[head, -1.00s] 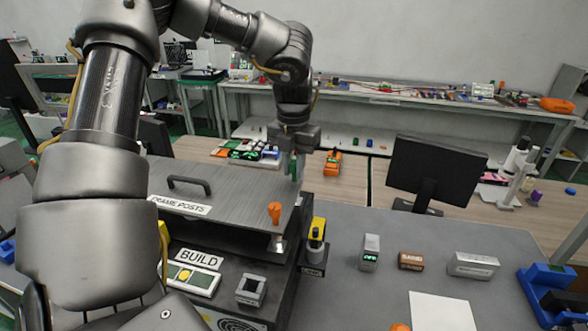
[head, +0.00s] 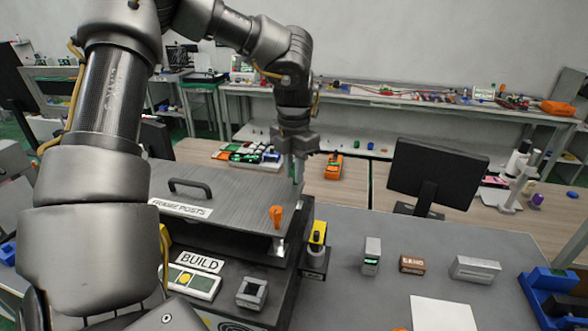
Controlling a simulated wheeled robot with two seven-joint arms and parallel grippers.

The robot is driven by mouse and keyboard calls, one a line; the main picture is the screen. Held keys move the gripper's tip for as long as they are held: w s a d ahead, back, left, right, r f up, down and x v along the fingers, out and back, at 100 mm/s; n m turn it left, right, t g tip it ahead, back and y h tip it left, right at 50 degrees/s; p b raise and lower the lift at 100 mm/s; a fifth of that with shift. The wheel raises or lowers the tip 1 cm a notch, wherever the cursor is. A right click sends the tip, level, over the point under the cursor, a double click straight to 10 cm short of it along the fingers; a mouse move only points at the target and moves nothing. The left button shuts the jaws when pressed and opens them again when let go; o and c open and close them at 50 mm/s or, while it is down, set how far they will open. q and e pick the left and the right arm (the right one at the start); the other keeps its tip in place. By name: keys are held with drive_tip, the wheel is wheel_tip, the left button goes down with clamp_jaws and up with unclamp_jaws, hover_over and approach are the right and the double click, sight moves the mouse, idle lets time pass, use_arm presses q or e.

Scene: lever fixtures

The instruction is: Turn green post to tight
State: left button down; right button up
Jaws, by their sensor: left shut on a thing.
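The green post (head: 298,169) stands at the far right corner of the grey machine's lid, and only a narrow strip of it shows below my gripper. My left gripper (head: 293,156) points down over it and is shut on it; the fingers hide most of its top. An orange post (head: 276,216) stands upright at the near right corner of the lid, apart from the gripper. A label reading FRAME POSTS (head: 181,208) is on the lid's front edge. My right gripper is out of view.
A black handle (head: 189,185) stands on the lid. A yellow-topped fixture (head: 317,236) is close beside the machine. A monitor (head: 432,172) stands to the right, behind several small blocks. A BUILD sign (head: 199,262) is in front.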

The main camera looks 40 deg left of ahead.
use_arm(q)
drive_tip(key=c, duration=1.3)
unclamp_jaws()
wheel_tip(320, 180, up, 11)
drive_tip(key=shift+f+p, duration=0.15)
drive_tip(key=shift+p, duration=0.25)
